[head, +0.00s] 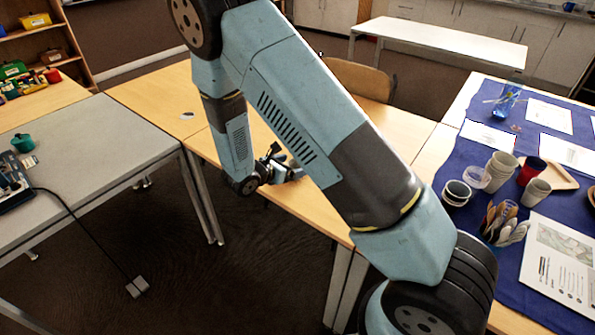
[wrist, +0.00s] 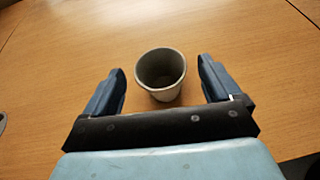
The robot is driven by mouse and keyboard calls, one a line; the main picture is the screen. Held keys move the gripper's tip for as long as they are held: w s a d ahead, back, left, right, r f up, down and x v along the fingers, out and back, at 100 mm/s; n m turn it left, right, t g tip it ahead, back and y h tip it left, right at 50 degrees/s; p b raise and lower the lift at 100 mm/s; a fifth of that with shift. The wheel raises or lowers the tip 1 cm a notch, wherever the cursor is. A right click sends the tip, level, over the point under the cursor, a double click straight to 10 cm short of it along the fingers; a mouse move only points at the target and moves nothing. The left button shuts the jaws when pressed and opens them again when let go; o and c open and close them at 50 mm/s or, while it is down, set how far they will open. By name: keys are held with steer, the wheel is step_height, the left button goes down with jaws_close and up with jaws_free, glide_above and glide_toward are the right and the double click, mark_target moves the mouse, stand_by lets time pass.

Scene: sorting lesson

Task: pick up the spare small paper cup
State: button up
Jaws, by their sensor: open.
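A small light-grey paper cup (wrist: 160,90) stands upright on the wooden table in the wrist view, its open mouth facing up. My gripper (wrist: 162,70) is open, with one finger on each side of the cup and a gap between each finger and the cup's wall. In the head view my gripper (head: 279,164) is low over the wooden table. I cannot make out this cup in the head view; my own arm covers part of that area.
A blue cloth (head: 462,158) on the right table bears paper cups (head: 499,170), a red cup (head: 532,170), utensils (head: 503,222) and printed sheets (head: 562,258). A chair (head: 360,78) stands behind the wooden table (head: 165,97). The wood around the cup is mostly clear.

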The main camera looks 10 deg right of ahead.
mark_target(297, 164)
steer(key=x, duration=0.3)
steer(key=shift+w+f, duration=0.1)
steer(key=shift+f, duration=0.05)
steer(key=shift+c, duration=0.4)
steer(key=c, duration=1)
steer(key=shift+c, duration=0.2)
